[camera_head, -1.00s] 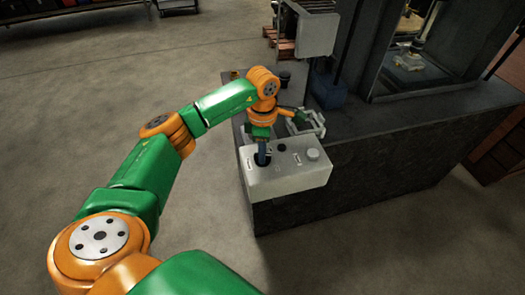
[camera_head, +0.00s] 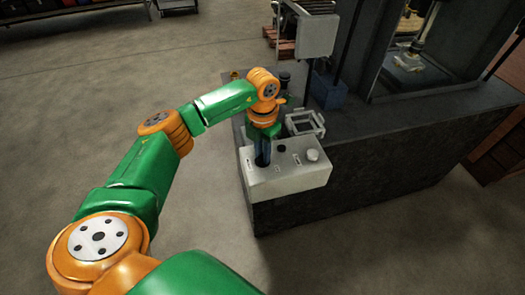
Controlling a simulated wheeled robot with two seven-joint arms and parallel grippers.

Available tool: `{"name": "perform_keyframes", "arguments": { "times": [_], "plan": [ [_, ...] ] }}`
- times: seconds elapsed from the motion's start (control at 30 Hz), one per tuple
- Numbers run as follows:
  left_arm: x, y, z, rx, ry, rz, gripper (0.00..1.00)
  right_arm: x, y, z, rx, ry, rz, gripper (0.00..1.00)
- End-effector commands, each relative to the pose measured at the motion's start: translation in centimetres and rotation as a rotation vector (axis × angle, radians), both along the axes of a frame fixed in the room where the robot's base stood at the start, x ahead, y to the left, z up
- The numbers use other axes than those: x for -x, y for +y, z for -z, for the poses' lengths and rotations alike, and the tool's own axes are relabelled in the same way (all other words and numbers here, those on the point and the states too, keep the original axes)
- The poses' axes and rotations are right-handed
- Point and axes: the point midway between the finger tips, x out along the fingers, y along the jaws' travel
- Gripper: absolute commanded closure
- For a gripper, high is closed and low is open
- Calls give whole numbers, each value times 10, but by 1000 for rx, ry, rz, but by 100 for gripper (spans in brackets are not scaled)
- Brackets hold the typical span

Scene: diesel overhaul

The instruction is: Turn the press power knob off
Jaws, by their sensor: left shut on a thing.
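The pale grey control box (camera_head: 285,184) sits at the near left corner of the dark press bench. Its top carries a small black knob (camera_head: 281,148) in the middle and a round pale button (camera_head: 313,155) at the right. My left gripper (camera_head: 262,161) points down onto the left part of the box top, shut on a dark knob there. The fingers hide most of that knob, and its pointer position cannot be read. My right gripper is not in view.
A pale metal frame (camera_head: 305,123) lies on the bench just behind the box. A blue container (camera_head: 328,92) and a grey panel on a post (camera_head: 317,30) stand further back. The press frame (camera_head: 376,50) rises at the right. The floor at the left is clear.

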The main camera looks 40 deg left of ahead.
Motion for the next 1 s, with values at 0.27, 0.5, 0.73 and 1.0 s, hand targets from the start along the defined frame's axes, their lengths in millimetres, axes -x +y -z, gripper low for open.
{"name": "perform_keyframes", "arguments": {
  "times": [0.27,0.5,0.73,1.0],
  "plan": [
    [-1,1,-2,0,-4,-157,100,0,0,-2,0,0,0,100],
    [-1,1,-2,0,-5,-226,100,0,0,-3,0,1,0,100],
    [-1,1,-2,0,-5,-245,100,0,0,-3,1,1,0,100],
    [-1,1,-2,0,-6,-246,100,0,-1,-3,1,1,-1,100]
  ]
}}
